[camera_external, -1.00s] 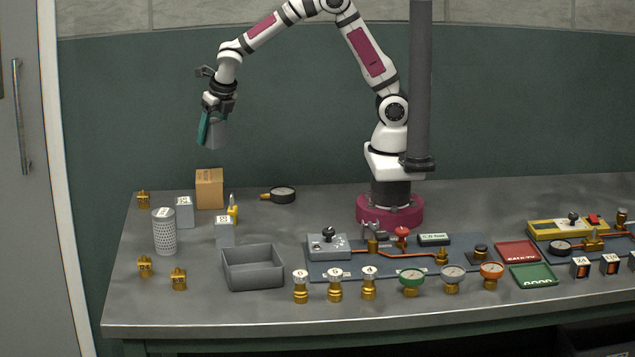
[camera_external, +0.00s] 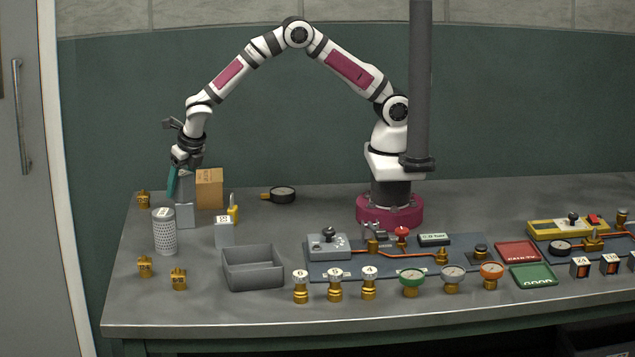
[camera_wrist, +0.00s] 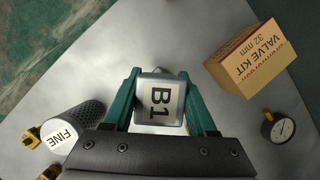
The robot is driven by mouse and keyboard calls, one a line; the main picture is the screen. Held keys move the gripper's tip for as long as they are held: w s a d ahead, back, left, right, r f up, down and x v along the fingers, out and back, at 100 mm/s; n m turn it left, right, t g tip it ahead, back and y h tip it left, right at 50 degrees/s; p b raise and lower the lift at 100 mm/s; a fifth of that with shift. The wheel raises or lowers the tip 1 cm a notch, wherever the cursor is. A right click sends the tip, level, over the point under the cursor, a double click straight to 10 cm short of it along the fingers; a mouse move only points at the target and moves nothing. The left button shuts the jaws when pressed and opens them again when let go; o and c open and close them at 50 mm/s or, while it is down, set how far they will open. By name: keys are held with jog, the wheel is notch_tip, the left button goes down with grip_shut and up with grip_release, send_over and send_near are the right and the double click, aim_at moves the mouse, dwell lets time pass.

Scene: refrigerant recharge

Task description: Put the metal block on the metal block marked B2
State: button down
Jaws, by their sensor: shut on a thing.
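My gripper (camera_external: 180,177) is shut on a grey metal block (camera_external: 185,188), with its teal fingers on either side. In the wrist view the held block's top (camera_wrist: 158,101) reads B1. In the external view the held block is upright, directly above another grey metal block (camera_external: 184,216) standing on the bench. They look lined up and touching or nearly so; I cannot tell if weight rests on the lower one. The lower block's label is covered, and the wrist view mostly hides it. A third metal block (camera_external: 224,234) stands to the right, its top label too small to read.
A perforated cylinder (camera_external: 164,233) marked FINE (camera_wrist: 66,138) stands close in front. A cardboard VALVE KIT box (camera_external: 209,189) is just right of the held block. Brass fittings (camera_external: 144,199), a gauge (camera_external: 282,194) and an open grey bin (camera_external: 253,270) are nearby.

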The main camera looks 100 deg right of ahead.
jog(key=shift+f, duration=0.1)
jog(key=shift+c, duration=1)
grip_release()
jog(key=v, duration=1.2)
jog(key=s+d+r+m+g+y, duration=0.1)
jog(key=s+r+m, duration=0.1)
jog(key=s+m, duration=0.45)
jog(key=s+d+r+m+g, duration=0.1)
jog(key=s+r+m, duration=0.2)
jog(key=s+m, duration=0.35)
jog(key=s+a+f+m+y, duration=0.1)
jog(key=s+m+y, duration=0.1)
jog(key=s+m, duration=0.7)
jog(key=s+a+m+g+y, duration=0.1)
jog(key=s+a+m+y, duration=0.1)
jog(key=s+m, duration=0.8)
jog(key=s, duration=0.3)
jog(key=shift+s+a+f+m, duration=0.2)
jog(key=shift+s+f+m, duration=0.1)
jog(key=shift+s+f, duration=0.1)
